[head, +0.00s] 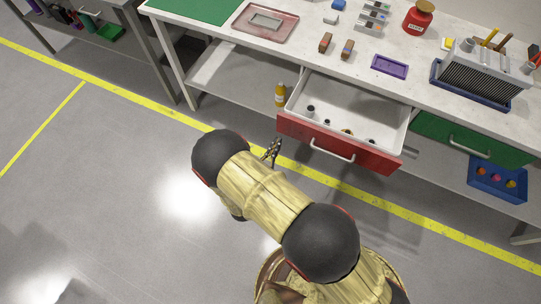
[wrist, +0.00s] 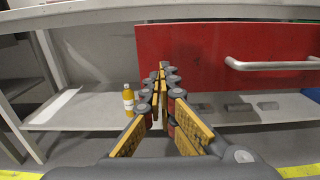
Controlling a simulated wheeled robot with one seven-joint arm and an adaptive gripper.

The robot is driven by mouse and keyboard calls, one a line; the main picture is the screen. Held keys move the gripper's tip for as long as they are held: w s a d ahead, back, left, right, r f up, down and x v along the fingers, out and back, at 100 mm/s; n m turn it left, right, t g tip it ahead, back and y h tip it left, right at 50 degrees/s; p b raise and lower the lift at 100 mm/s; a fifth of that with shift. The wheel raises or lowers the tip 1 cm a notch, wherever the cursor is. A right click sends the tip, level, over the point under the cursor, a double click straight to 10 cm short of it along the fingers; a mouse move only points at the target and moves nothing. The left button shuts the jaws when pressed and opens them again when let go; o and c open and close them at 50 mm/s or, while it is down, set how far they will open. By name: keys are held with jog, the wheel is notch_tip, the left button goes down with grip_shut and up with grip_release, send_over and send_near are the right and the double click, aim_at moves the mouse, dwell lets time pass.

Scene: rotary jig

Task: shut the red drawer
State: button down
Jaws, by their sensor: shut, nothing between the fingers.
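The red drawer (head: 338,146) stands pulled out from under the workbench, its white inside showing with several small dark items in it. Its silver handle (head: 332,150) is on the front panel. In the wrist view the red front (wrist: 220,52) fills the upper right, with the handle (wrist: 272,65) at the right edge. My gripper (head: 274,146) is shut and empty, just off the left end of the drawer front in the head view. In the wrist view my gripper (wrist: 165,72) overlaps the left part of the red front; I cannot tell whether it touches.
A yellow bottle (head: 280,95) stands on the lower shelf (head: 232,78) left of the drawer. A shut green drawer (head: 470,139) is on the right, above a blue bin (head: 497,180). The worktop (head: 300,55) above holds several items. The floor in front is clear.

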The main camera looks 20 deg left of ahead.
aim_at(285, 127)
jog(key=shift+w+d+b, duration=0.2)
jog(key=shift+w+b, duration=0.45)
jog(key=shift+w, duration=1.95)
jog(key=shift+w, duration=0.1)
